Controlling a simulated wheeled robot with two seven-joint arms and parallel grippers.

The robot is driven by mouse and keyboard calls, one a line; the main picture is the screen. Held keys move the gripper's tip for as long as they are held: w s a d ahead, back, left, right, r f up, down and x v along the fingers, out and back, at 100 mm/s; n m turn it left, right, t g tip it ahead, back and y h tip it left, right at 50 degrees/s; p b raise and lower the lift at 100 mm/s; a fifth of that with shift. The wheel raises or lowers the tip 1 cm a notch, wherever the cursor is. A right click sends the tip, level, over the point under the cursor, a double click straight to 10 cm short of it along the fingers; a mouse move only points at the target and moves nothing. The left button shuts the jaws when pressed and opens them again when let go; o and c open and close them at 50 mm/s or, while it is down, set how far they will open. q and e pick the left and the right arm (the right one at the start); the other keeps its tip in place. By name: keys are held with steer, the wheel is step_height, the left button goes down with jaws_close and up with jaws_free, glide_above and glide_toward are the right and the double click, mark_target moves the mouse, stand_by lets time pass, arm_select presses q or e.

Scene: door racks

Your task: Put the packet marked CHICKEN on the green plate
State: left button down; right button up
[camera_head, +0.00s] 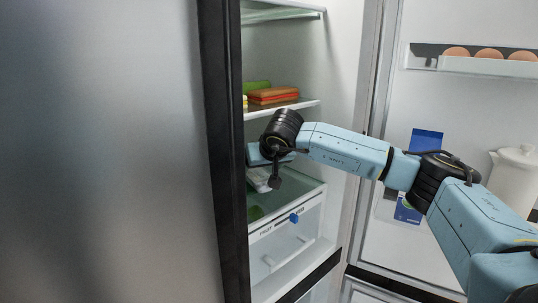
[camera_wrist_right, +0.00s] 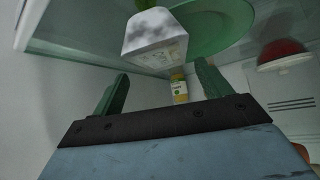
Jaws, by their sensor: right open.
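A white and grey packet (camera_wrist_right: 155,38) shows at the top of the right wrist view. I cannot read its print, so I cannot tell whether it says CHICKEN. A green plate (camera_wrist_right: 222,22) lies behind and beside it, partly covered by the packet in that view. My right gripper (camera_wrist_right: 162,70) is open, its two dark green fingers spread and apart from the packet. In the head view my right arm reaches into the fridge and hides most of the gripper. A white item (camera_head: 258,181) shows below the wrist there. My left gripper is not in view.
A red and white bowl-like thing (camera_wrist_right: 285,54) and a small yellow-labelled bottle (camera_wrist_right: 179,86) show in the wrist view. The fridge shelf (camera_head: 290,106) above my wrist holds orange packages (camera_head: 273,95). A drawer (camera_head: 290,225) is below. The dark door edge (camera_head: 224,150) stands close at left.

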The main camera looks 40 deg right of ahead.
steer(key=v, duration=0.9)
steer(key=shift+r, duration=0.15)
